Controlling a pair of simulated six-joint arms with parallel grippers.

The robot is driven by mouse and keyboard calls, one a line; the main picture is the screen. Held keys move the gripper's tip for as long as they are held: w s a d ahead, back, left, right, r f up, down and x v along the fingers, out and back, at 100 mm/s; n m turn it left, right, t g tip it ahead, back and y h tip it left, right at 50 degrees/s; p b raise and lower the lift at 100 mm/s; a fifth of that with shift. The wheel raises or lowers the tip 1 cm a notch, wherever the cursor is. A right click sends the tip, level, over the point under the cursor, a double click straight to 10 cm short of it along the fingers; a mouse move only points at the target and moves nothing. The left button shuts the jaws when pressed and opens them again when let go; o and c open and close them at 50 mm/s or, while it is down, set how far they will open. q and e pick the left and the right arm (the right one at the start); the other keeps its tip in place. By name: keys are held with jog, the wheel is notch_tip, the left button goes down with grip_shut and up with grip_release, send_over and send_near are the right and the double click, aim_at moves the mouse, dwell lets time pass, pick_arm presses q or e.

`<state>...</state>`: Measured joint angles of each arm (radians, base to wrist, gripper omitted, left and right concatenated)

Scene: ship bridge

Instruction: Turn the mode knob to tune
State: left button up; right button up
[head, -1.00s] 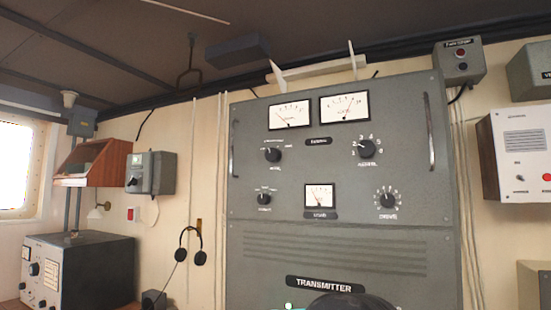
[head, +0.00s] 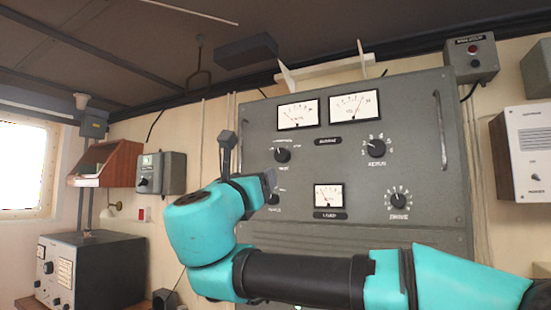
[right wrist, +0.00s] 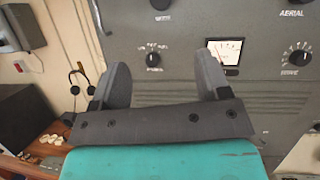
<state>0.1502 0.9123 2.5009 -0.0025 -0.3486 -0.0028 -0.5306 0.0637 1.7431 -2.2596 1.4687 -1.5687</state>
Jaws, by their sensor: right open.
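The transmitter panel (head: 355,225) carries two black pointer knobs on its left side, an upper left knob (head: 282,155) and a lower left knob (head: 273,198). Their labels are too small to read surely, so I cannot tell which is the mode knob. My right gripper (head: 268,182) is in front of the panel's left side, close to the lower left knob and partly covering its dial. In the right wrist view the open, empty fingers (right wrist: 162,76) frame the lower left knob (right wrist: 153,60), which lies beyond their tips. My left gripper is out of view.
The aerial knob (head: 374,148), the drive knob (head: 398,200) and a load meter (head: 328,196) are on the same panel. Panel handles (head: 442,147) stand out at the sides. Headphones (right wrist: 80,82) hang on the wall at left. A grey set (head: 95,270) stands lower left.

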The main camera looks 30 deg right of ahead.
aim_at(280, 156)
jog(key=shift+s+r, duration=0.1)
jog(key=shift+r, duration=0.05)
jog(key=x, duration=1.7)
jog(key=shift+d+r, duration=0.1)
jog(key=c, duration=0.9)
